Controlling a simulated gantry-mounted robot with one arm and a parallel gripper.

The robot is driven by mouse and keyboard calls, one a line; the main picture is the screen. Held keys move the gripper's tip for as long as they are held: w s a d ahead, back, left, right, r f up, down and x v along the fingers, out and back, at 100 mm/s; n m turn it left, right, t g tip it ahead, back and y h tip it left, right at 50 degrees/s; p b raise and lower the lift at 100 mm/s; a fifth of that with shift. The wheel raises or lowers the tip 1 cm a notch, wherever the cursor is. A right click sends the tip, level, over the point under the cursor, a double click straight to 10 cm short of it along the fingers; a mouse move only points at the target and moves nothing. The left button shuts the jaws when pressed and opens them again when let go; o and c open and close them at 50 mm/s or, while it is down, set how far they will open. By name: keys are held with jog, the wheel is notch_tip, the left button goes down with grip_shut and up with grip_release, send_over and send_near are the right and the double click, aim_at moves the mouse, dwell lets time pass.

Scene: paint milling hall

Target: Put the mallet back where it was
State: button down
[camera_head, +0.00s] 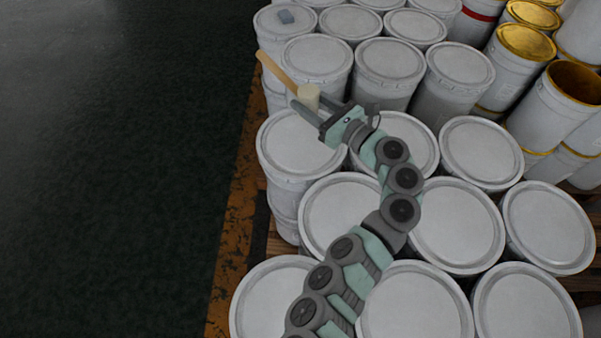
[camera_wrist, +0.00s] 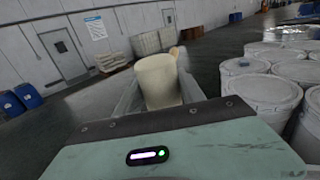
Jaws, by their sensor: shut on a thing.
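The mallet has a cream cylindrical head (camera_head: 308,97) and a tan wooden handle (camera_head: 276,72). My gripper (camera_head: 311,108) is shut on the mallet's head. In the head view the handle points up and to the left, over the edge of the buckets. The mallet appears held above the white bucket lids; the exact height is hard to tell.
Many white lidded buckets (camera_head: 468,222) stand close together on an orange-edged pallet (camera_head: 232,225). A small grey-blue object (camera_head: 286,16) lies on a far left lid. Gold-rimmed cans (camera_head: 525,42) stand at the upper right. The dark floor (camera_head: 110,170) at left is clear.

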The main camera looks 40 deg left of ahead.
jog(key=shift+s+a+f+n+g+b, duration=0.25)
jog(key=shift+s+f+n+g+b, duration=0.1)
jog(key=shift+s+f+g, duration=0.25)
jog(key=shift+s+a+f+n+g+b, duration=0.25)
jog(key=shift+s+f+n+g, duration=0.1)
jog(key=shift+f+g, duration=0.25)
notch_tip(320, 180, down, 17)
jog(key=b, duration=0.5)
jog(key=shift+s+r, duration=0.1)
jog(key=shift+r, duration=0.05)
jog(key=shift+f+b, duration=0.8)
jog(key=shift+f, duration=0.75)
jog(key=shift+f, duration=0.15)
jog(key=c, duration=1.2)
grip_release()
jog(key=shift+f, duration=0.15)
jog(key=o, duration=0.5)
